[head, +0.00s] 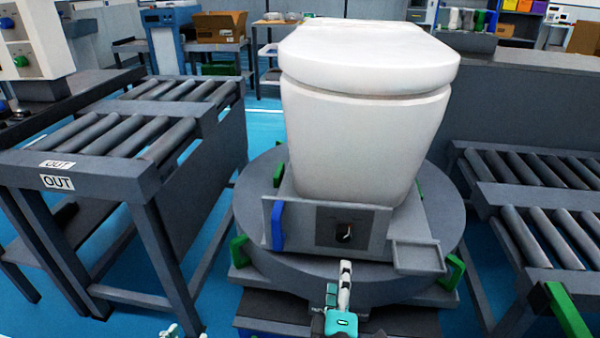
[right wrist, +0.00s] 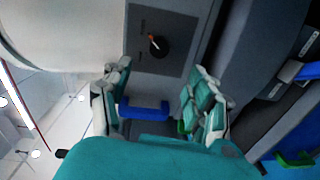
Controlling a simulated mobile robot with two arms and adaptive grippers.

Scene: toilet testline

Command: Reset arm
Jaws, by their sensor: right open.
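My right gripper (head: 340,290) is at the bottom centre of the head view, in front of the turntable and below the control panel (head: 377,232). In the right wrist view its teal and white fingers (right wrist: 160,100) are spread, with nothing held. The black dial (head: 344,232) on the panel also shows beyond the fingers in the right wrist view (right wrist: 157,45). The blue handle (head: 278,227) at the panel's left appears between the fingers in the wrist view (right wrist: 145,112), but stands apart in the head view. Only a small tip of my left gripper (head: 172,332) shows at the bottom edge.
A white toilet (head: 345,140) stands on the round grey turntable (head: 255,215), with green blocks around its rim. A roller conveyor marked OUT (head: 90,178) is at the left; another (head: 545,225) is at the right. A small grey tray (head: 418,257) juts out right of the panel.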

